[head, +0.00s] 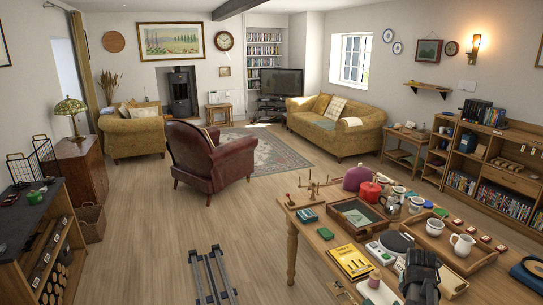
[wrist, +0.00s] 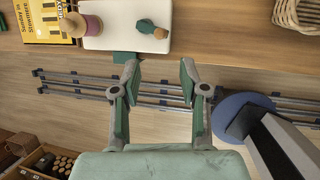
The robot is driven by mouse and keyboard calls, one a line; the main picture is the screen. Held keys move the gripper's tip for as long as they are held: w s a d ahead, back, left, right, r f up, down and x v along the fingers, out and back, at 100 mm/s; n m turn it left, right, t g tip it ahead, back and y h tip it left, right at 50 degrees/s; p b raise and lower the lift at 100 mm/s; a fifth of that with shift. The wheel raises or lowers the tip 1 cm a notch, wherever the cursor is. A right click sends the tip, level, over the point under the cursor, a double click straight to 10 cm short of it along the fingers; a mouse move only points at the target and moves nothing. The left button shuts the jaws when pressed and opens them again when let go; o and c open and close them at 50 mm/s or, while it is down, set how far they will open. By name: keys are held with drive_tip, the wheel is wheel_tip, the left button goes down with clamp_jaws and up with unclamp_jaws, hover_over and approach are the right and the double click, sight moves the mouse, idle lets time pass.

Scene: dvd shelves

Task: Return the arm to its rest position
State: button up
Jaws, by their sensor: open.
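My gripper (wrist: 160,82) is open in the wrist view, with its two green-padded fingers spread apart. Nothing is held between them; only the wood floor and part of the rails show there. The fingertips point toward the edge of the wooden table (wrist: 220,28) at the top of that view and appear apart from it. In the head view a dark part of my arm shows at the lower right, in front of the table (head: 292,240). The fingers cannot be made out there.
Rails (head: 213,278) cross the floor. A low shelf (head: 50,245) stands left. The middle floor is clear.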

drive_tip(key=s+a+f+m+g+y, duration=0.1)
drive_tip(key=s+a+f+m+g, duration=0.1)
drive_tip(key=s+a+f+m, duration=0.55)
drive_tip(key=s+a+f+m+g+y, duration=0.25)
drive_tip(key=a+f+m, duration=0.65)
drive_tip(key=f+m, duration=0.5)
drive_tip(key=s+a+f+g, duration=0.1)
drive_tip(key=s+a+f, duration=0.4)
drive_tip(key=s, duration=0.3)
drive_tip(key=s+a+f+g+b, duration=0.1)
drive_tip(key=s+a+f+g, duration=0.1)
drive_tip(key=s+a+f, duration=0.3)
drive_tip(key=s+a+f+g+b, duration=0.1)
drive_tip(key=s+a+f, duration=0.4)
drive_tip(key=s, duration=0.8)
wheel_tip(320, 180, down, 4)
drive_tip(key=shift+s+a+r+g, duration=0.25)
drive_tip(key=shift+a+g, duration=0.1)
drive_tip(key=shift+g, duration=0.4)
drive_tip(key=shift+m+h, duration=0.25)
